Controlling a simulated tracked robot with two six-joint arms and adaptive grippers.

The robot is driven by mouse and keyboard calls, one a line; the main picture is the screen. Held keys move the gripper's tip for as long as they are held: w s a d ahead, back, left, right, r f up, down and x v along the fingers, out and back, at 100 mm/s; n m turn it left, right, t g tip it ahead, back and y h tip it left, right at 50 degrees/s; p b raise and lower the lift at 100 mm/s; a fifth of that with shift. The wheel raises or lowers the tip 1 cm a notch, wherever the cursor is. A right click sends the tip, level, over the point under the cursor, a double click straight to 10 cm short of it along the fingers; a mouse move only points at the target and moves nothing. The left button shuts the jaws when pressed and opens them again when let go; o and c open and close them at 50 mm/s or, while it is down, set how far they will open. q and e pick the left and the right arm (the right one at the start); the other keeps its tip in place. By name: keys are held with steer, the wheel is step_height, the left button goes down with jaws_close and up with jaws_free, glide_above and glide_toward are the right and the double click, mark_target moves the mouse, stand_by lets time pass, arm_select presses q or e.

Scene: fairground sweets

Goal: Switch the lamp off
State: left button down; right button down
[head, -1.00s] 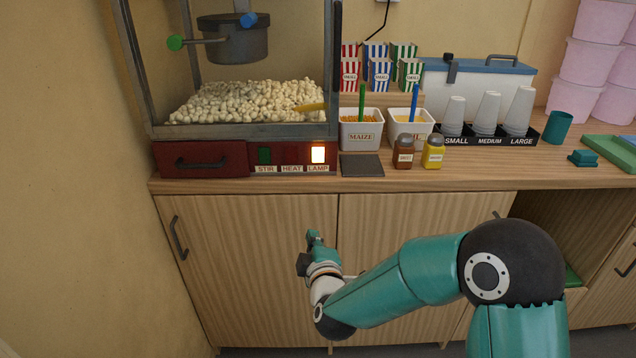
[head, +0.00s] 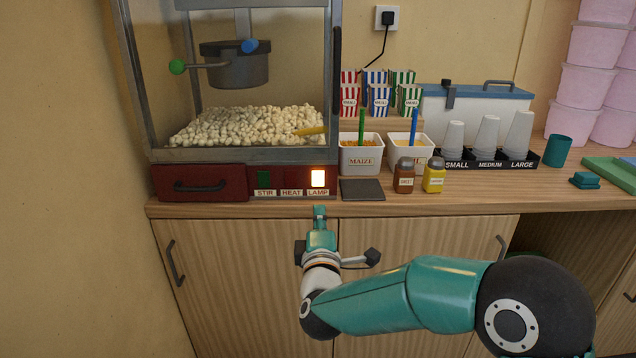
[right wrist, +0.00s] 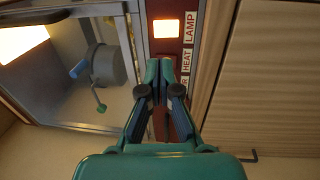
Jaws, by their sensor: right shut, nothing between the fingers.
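The lamp switch (head: 318,179) is a lit, glowing square at the right end of the red panel under the popcorn machine, above the word LAMP. It also glows in the right wrist view (right wrist: 166,28). My right gripper (head: 319,210) is shut and empty, just below and in front of the switch at the counter's front edge. In the right wrist view its closed fingertips (right wrist: 160,64) point towards the panel, apart from the lit switch in the picture. I cannot tell the exact gap. My left gripper is not in view.
The dark green STIR switch (head: 264,179) and the dark red HEAT switch (head: 291,179) sit left of the lamp switch. A red drawer (head: 200,184) is further left. A dark mat (head: 362,190) and two shakers (head: 404,175) stand on the counter to the right.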

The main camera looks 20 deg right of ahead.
mark_target(319, 176)
steer(key=p+x, duration=0.1)
steer(key=x, duration=1)
steer(key=shift+w+d, duration=0.1)
steer(key=shift+w, duration=0.2)
steer(key=p, duration=0.2)
steer(key=r+p, duration=0.1)
steer(key=p, duration=0.1)
steer(key=shift+w+d+g, duration=0.1)
steer(key=shift+w+g, duration=0.15)
steer(key=shift+g, duration=0.05)
steer(key=shift+f+b, duration=0.4)
steer(key=shift+b, duration=0.25)
steer(key=shift+s+a, duration=0.35)
steer(key=shift+s, duration=0.1)
steer(key=r+v, duration=0.2)
steer(key=v, duration=1)
steer(key=shift+s+r+b, duration=0.3)
steer(key=shift+s+b, duration=0.1)
steer(key=shift+s, duration=0.15)
steer(key=shift+d, duration=0.15)
